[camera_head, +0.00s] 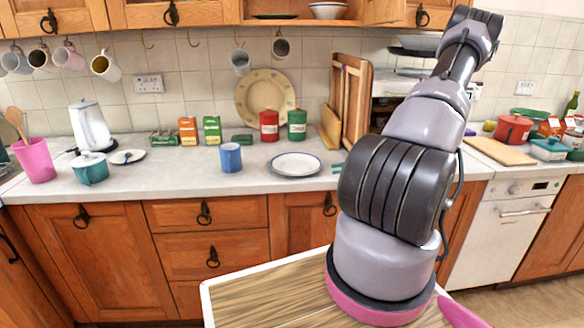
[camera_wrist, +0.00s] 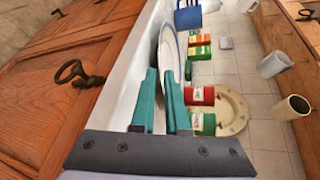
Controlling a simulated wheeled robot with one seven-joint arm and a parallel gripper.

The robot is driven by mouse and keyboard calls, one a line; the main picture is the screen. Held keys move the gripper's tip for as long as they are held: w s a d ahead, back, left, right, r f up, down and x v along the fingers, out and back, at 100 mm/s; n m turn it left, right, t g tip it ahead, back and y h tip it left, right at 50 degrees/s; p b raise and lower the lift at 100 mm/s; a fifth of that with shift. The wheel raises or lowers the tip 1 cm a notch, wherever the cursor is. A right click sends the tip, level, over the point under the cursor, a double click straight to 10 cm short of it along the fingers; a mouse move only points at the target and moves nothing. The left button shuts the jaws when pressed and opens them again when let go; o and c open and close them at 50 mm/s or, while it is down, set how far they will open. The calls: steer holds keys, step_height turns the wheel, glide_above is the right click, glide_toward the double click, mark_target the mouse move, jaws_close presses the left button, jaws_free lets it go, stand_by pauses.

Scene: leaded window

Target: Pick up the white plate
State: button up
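The white plate (camera_head: 296,164) with a dark blue rim line lies flat on the counter, right of a blue mug (camera_head: 231,157). In the wrist view the plate (camera_wrist: 168,45) appears edge-on, ahead of my gripper (camera_wrist: 160,75). My gripper's two teal fingers are apart, with nothing visibly held. In the head view the teal fingertips (camera_head: 337,168) show just right of the plate's rim, at counter height; my arm hides the rest of the gripper. I cannot tell whether a finger touches the rim.
Behind the plate stand a red canister (camera_head: 269,126), a green canister (camera_head: 297,125) and a large cream plate (camera_head: 265,97) against the wall. Wooden boards (camera_head: 350,95) stand to the right. The counter between mug and plate is clear. Cabinet doors lie below.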

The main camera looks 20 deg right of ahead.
mark_target(315, 171)
steer(key=x, duration=0.7)
steer(key=shift+w+f, duration=0.1)
steer(key=shift+w, duration=0.25)
jaws_close()
stand_by(1.3)
